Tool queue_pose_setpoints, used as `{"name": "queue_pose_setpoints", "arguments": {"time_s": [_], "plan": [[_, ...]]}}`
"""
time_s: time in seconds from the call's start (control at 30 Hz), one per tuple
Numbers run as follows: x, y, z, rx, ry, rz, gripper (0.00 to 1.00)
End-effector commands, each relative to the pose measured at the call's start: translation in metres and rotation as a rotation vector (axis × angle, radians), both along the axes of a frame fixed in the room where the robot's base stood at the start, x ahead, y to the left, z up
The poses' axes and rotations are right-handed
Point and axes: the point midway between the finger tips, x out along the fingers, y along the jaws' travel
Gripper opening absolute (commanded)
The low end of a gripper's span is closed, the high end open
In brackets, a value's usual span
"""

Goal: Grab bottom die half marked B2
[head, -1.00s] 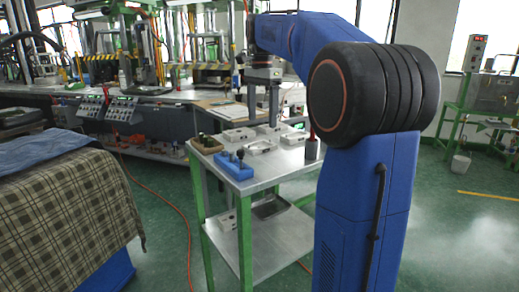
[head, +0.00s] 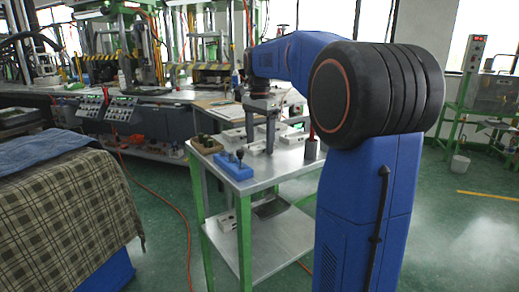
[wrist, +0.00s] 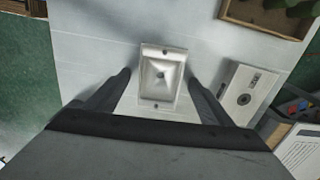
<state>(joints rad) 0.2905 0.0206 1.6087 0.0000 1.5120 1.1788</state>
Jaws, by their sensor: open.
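In the wrist view a light metal die half (wrist: 161,78) with a recessed cavity and a hole at each end lies on the table top. My gripper (wrist: 160,80) is open, with one finger on each side of this die half and gaps between. No marking on it is readable, so I cannot tell whether it is B2.
The green-legged cart (head: 240,187) also bears a wooden box (head: 206,145), a blue block (head: 234,168) with dark-knobbed tools and a dark cup (head: 312,149). A tray (head: 270,208) sits on its lower shelf. A cloth-covered table (head: 70,205) stands at left.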

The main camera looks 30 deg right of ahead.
Motion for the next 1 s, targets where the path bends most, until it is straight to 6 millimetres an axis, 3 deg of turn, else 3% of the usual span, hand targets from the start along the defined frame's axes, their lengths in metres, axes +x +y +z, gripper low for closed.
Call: {"name": "queue_pose_setpoints", "arguments": {"time_s": [0.1,0.13,0.33,0.67,1.0], "plan": [[0.0,0.0,0.0,0.0,0.0,0.0,0.75],[0.0,0.0,0.0,0.0,0.0,0.0,0.7],[0.0,0.0,0.0,0.0,0.0,0.0,0.23],[0.0,0.0,0.006,0.0,-0.001,0.0,0.23],[0.001,0.0,0.061,-0.001,-0.003,0.0,0.23]]}}
